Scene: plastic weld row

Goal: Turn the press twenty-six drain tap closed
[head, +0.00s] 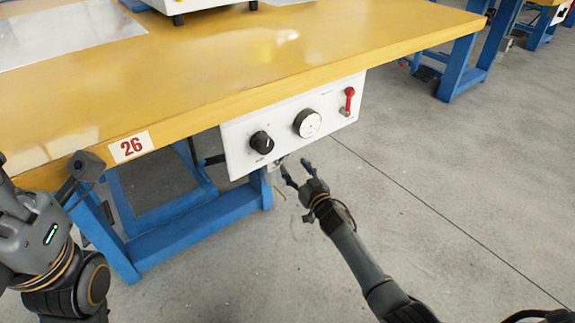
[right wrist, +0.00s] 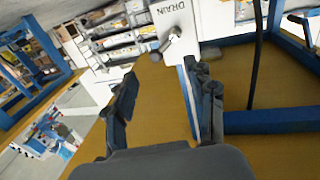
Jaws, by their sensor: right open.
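The drain tap (right wrist: 166,43) is a small metallic fitting with a lever on a white plate marked DRAIN, which reads upside down in the right wrist view. It lies ahead of my right gripper's fingers, apart from them. In the head view, the tap is hard to make out at the lower edge of the white control panel (head: 236,155), close to the fingertips. My right gripper (head: 294,167) is open and empty just below the panel; its spread fingers also show in the right wrist view (right wrist: 165,82). My left arm is at the left; its gripper's jaws are unclear.
Blue legs (head: 195,218) stand beneath.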

